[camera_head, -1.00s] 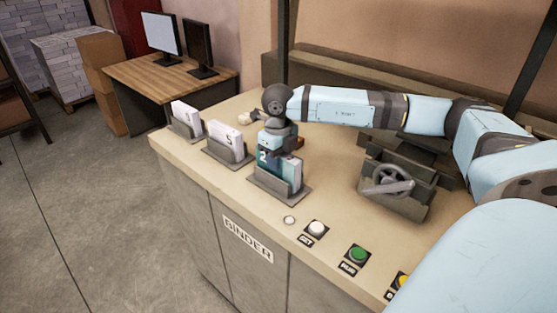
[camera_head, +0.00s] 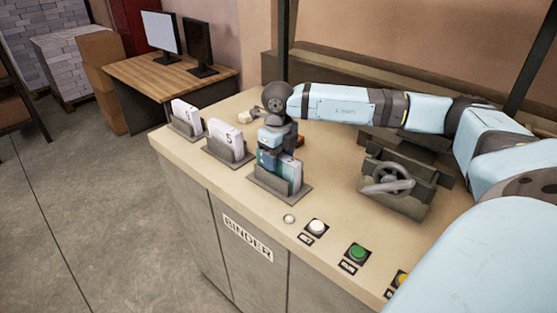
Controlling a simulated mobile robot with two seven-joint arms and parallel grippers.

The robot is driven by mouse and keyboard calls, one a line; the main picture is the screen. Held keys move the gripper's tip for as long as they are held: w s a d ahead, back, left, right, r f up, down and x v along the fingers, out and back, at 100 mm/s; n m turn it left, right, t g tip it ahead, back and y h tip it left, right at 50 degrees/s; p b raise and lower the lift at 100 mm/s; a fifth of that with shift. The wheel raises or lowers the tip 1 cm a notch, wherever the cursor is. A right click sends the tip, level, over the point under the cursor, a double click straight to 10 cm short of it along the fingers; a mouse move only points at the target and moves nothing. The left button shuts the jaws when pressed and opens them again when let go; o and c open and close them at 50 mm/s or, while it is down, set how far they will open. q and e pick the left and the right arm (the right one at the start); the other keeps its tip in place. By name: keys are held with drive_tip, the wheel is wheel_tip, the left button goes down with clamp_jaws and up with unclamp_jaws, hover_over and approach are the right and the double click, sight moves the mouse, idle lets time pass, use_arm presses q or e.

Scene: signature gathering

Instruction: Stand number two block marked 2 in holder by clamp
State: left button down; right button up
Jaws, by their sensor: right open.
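My left gripper is not in view.
Two more holders with white blocks, a middle one (camera_head: 225,142) and a far left one (camera_head: 186,115), stand on the bench (camera_head: 330,190). White (camera_head: 316,227) and green (camera_head: 358,252) buttons line the front edge. A small item (camera_head: 246,117) lies behind my gripper.

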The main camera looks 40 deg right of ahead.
wheel_tip(320, 180, up, 11)
drive_tip(key=b, duration=0.1)
idle(0.7)
